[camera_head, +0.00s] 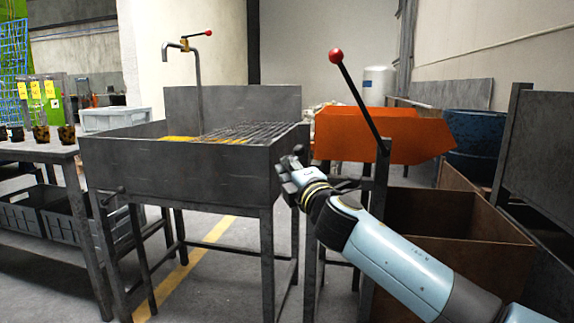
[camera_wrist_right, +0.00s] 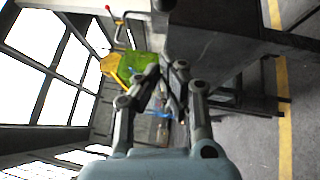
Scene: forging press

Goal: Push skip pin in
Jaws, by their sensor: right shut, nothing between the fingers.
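The orange skip (camera_head: 385,135) stands right of the grey tank, with a dark lever (camera_head: 360,100) topped by a red ball rising in front of it. I cannot make out the skip pin for certain in either view. My right gripper (camera_head: 287,162) is at the tank's right front corner, left of and lower than the skip. Its fingers are shut and empty; they also show in the right wrist view (camera_wrist_right: 166,86), close to the dark tank wall (camera_wrist_right: 215,45). Whether they touch the tank I cannot tell. My left gripper is not in view.
The grey tank (camera_head: 180,165) has a grate and a red-handled tap (camera_head: 197,65). Rusty open bins (camera_head: 455,225) and a dark panel (camera_head: 540,135) stand on the right. A table (camera_head: 40,151) with small pots is on the left. Floor shows in front of the tank.

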